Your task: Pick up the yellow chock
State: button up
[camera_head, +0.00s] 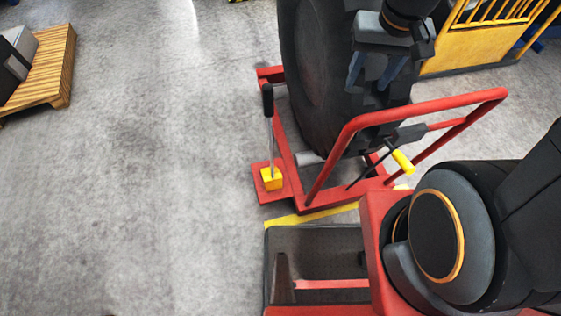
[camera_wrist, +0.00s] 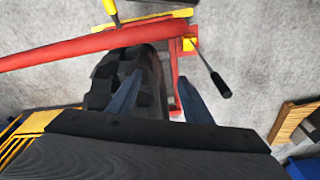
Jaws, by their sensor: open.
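The yellow chock (camera_head: 271,180) is a small block on a red plate at the left side of a red wheeled frame. A thin rod rises from it to a black handle (camera_head: 268,98). In the wrist view the chock (camera_wrist: 188,44) shows at the top right of centre, with its black handle (camera_wrist: 224,92) pointing down and right. My gripper (camera_head: 367,88) is open and empty, with blue fingers over the big tyre, to the right of the chock and apart from it. The fingers also show in the wrist view (camera_wrist: 160,78).
A large black tyre (camera_head: 310,60) stands in the red frame (camera_head: 430,104), whose raised bar crosses in front. A yellow grip (camera_head: 403,161) sticks out there. A wooden pallet (camera_head: 50,70) lies far left, a yellow barred rack (camera_head: 480,40) at back right. The floor left of the chock is clear.

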jog(key=w+a+f+m+g+y+b, duration=0.1)
jog(key=w+a+f+m+y+b, duration=0.3)
jog(key=w+a+f+m, duration=0.55)
jog(key=m+b, duration=0.3)
jog(key=m, duration=0.5)
send_over(267, 105)
jog(key=w+d, duration=0.2)
jog(key=d, duration=0.1)
notch_tip(267, 105, down, 6)
jog(key=f, duration=0.1)
jog(key=a+f, duration=0.1)
jog(key=f, duration=0.1)
jog(key=shift+a+m+g, duration=0.25)
jog(key=shift+g, duration=0.05)
jog(key=x, duration=0.5)
jog(key=shift+s+d, duration=0.15)
jog(key=shift+s, duration=0.2)
jog(key=c, duration=0.9)
grip_shut()
jog(key=shift+r, duration=0.15)
